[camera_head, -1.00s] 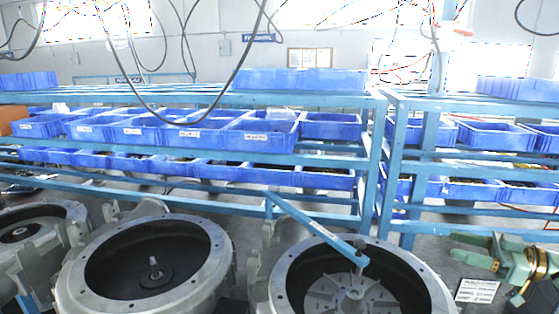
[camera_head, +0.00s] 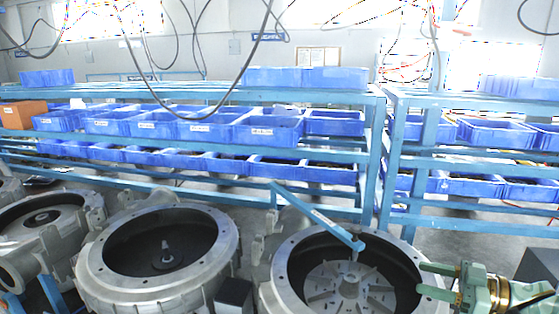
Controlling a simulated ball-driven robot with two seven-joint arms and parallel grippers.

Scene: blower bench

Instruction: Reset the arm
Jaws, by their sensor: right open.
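My right gripper (camera_head: 427,280) is green and comes in from the right edge at the bottom. Its two fingers point left and are apart, with nothing seen between them. The fingertips are at the right rim of the right blower housing (camera_head: 277,275) in the picture; I cannot tell whether they touch it. That grey round housing is open at the top and shows a light finned impeller (camera_head: 350,285) inside. A blue bar (camera_head: 318,215) slants down to the right, its lower end over the impeller's middle. My left gripper is not in view.
A second open housing (camera_head: 228,245) stands in the middle left and another housing (camera_head: 20,212) at the far left. Blue racks (camera_head: 330,208) with several blue bins (camera_head: 268,131) stand behind. Black cables (camera_head: 250,68) hang in front. Grey floor (camera_head: 470,238) shows on the right.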

